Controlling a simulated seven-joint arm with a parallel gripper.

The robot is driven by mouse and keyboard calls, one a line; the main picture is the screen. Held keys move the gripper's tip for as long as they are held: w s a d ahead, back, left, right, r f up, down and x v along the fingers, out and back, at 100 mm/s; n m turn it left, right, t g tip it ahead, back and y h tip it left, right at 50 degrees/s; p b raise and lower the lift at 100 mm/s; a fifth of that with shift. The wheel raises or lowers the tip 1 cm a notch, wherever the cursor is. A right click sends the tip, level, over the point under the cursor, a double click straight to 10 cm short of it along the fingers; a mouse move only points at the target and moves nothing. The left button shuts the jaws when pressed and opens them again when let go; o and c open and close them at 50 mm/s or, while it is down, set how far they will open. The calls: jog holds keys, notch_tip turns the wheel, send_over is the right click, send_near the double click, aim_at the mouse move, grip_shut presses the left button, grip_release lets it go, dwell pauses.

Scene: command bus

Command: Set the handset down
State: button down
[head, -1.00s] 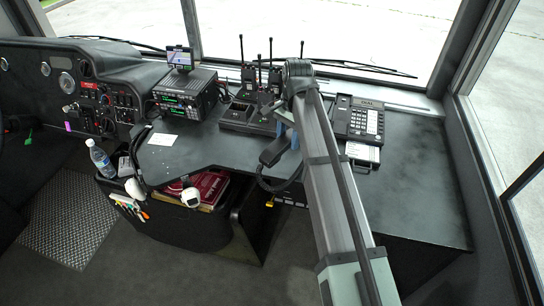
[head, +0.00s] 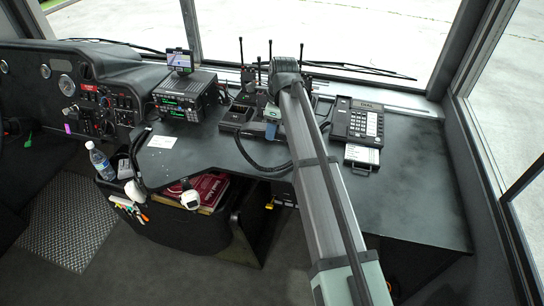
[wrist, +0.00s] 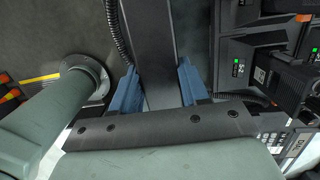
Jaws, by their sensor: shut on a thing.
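My gripper (wrist: 158,88) is shut on the handset (wrist: 150,40), a long dark bar between its two blue fingers in the wrist view. A black coiled cord (wrist: 119,35) runs along the handset's left side there. In the head view a blue finger of my gripper (head: 271,130) shows beside the charger bank, left of my arm. The handset is mostly hidden by my arm and gripper in that view. Its cord (head: 255,161) loops over the desk's front part. I cannot tell whether the handset touches anything beneath it.
The charger bank (head: 236,119) with upright radios stands close to my gripper; it shows at right in the wrist view (wrist: 240,62). A desk phone (head: 358,122) stands right of my arm, a radio unit (head: 186,97) at left. The desk (head: 415,190) is clear at right.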

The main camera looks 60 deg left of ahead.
notch_tip(320, 180, down, 10)
jog(key=shift+r, duration=0.1)
dwell(0.4)
jog(key=shift+c, duration=2.4)
grip_release()
jog(key=shift+r, duration=0.1)
jog(key=r, duration=0.7)
jog(key=w+d+r, duration=0.1)
jog(key=r, duration=0.3)
jog(key=shift+w+d+r, duration=0.1)
jog(key=shift+r, duration=0.25)
